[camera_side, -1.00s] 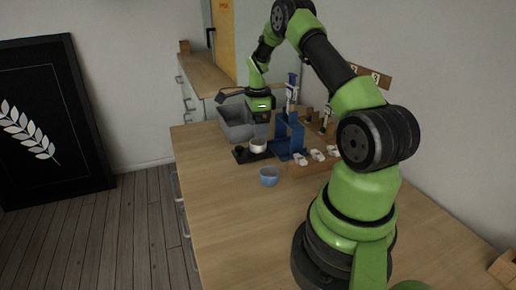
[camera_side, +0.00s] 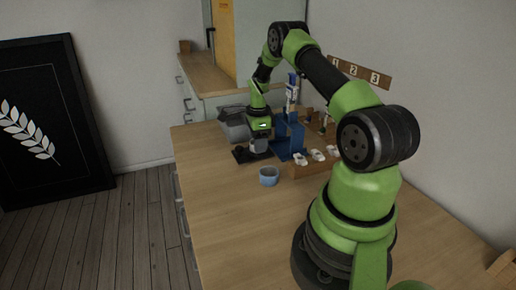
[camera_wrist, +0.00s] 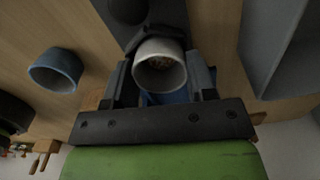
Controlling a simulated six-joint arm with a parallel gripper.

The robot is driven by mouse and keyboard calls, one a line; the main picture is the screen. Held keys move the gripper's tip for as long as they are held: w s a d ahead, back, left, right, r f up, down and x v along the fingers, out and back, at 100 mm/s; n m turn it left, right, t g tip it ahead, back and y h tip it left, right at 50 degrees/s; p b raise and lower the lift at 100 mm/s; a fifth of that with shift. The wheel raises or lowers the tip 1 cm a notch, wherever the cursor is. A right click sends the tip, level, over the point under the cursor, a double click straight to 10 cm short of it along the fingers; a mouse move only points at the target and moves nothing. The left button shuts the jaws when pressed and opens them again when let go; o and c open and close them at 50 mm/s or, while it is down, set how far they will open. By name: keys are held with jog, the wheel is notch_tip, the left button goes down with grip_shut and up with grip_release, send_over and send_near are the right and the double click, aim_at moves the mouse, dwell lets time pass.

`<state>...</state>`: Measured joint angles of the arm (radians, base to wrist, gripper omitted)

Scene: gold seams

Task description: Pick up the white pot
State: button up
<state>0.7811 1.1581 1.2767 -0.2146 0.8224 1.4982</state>
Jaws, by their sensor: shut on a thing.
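The white pot (camera_wrist: 160,66) shows between the two fingers of my gripper (camera_wrist: 160,80) in the wrist view, with its round open mouth facing the camera and something brownish inside. My gripper is shut on the pot, one finger on each side. In the side view my gripper (camera_side: 259,146) is low over the dark tray (camera_side: 241,155). The pot is mostly hidden there by the gripper. I cannot tell whether the pot still touches the tray.
A blue cup (camera_side: 269,177) stands on the wooden table (camera_side: 225,205) in front of the tray; it also shows in the wrist view (camera_wrist: 56,70). A grey bin (camera_side: 233,126) is behind. A blue stand (camera_side: 288,138) and a wooden rack with white pieces (camera_side: 312,163) are to the right.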

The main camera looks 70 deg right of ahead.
notch_tip(320, 180, up, 8)
jog(key=a+n, duration=0.6)
jog(key=a, duration=1.2)
jog(key=f, duration=0.1)
jog(key=s+f, duration=0.1)
jog(key=f, duration=0.2)
jog(key=shift+s+a, duration=0.15)
jog(key=shift+a, duration=0.15)
jog(key=shift+f, duration=2.6)
